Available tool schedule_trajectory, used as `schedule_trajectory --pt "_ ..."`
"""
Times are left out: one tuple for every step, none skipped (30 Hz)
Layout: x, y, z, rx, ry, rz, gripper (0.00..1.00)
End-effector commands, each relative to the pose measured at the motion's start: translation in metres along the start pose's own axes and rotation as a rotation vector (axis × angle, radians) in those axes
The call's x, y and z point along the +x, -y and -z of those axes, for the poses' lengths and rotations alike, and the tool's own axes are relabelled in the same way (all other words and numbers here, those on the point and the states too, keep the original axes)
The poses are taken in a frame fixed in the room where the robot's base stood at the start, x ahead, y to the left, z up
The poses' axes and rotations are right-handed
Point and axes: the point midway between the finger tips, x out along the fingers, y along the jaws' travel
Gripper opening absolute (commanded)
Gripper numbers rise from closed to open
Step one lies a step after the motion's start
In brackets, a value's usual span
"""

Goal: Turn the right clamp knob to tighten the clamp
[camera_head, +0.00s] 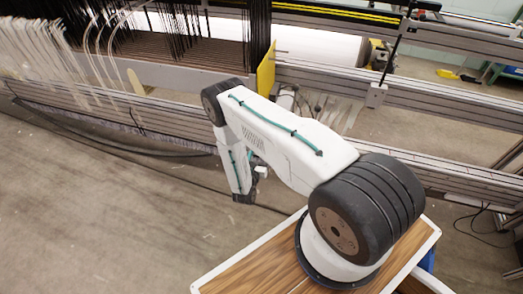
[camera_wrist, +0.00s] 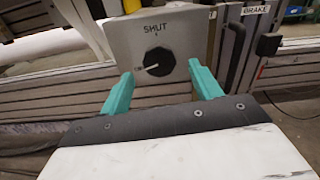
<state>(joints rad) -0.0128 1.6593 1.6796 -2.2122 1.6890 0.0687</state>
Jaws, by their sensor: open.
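In the wrist view a round black knob (camera_wrist: 160,60) sits on the face of a light grey box (camera_wrist: 187,27). The word SHUT is printed above the knob. The knob's white pointer line points to the left, away from that word. My gripper (camera_wrist: 160,76) is open, with one teal finger on each side of the knob's lower part in the picture. The fingers appear apart from the knob; the depth between them is hard to judge. In the head view the knob cannot be made out, and my arm covers part of the machine.
Long grey machine rails (camera_head: 430,128) run across the scene. A yellow plate (camera_head: 266,70) stands on the rails behind my arm. White threads (camera_head: 35,50) hang at the far left. Open concrete floor (camera_head: 100,220) lies at the lower left. A sign reading BRAKE shows at the wrist view's upper right.

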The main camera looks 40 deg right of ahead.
Motion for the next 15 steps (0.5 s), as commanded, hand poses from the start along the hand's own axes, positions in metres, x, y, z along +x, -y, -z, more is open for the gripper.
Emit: schedule_trajectory --pt "0.009 0.001 -0.001 0.002 0.002 0.004 0.63" --pt "0.013 0.001 -0.001 0.001 0.002 0.004 0.63" --pt "0.018 0.001 -0.001 0.001 0.002 0.004 0.63" --pt "0.022 0.001 -0.001 0.001 0.002 0.003 0.63" --pt "0.025 0.001 -0.001 0.001 0.001 0.003 0.63" --pt "0.029 0.001 -0.001 0.001 0.002 0.003 0.63" --pt "0.031 0.001 -0.001 0.001 0.002 0.003 0.63" --pt "0.033 0.001 -0.001 0.0 0.001 0.002 0.63" --pt "0.034 0.0 -0.001 0.0 0.001 0.002 0.63" --pt "0.035 0.0 -0.001 0.0 0.001 0.002 0.63" --pt "0.035 0.0 -0.001 -0.001 0.001 0.002 0.63" --pt "0.036 0.0 -0.001 -0.001 0.001 0.001 0.63" --pt "0.036 0.0 -0.001 -0.001 0.001 0.001 0.63" --pt "0.036 0.0 -0.001 -0.001 0.001 0.001 0.63" --pt "0.035 0.0 -0.001 -0.001 0.001 0.001 0.63"
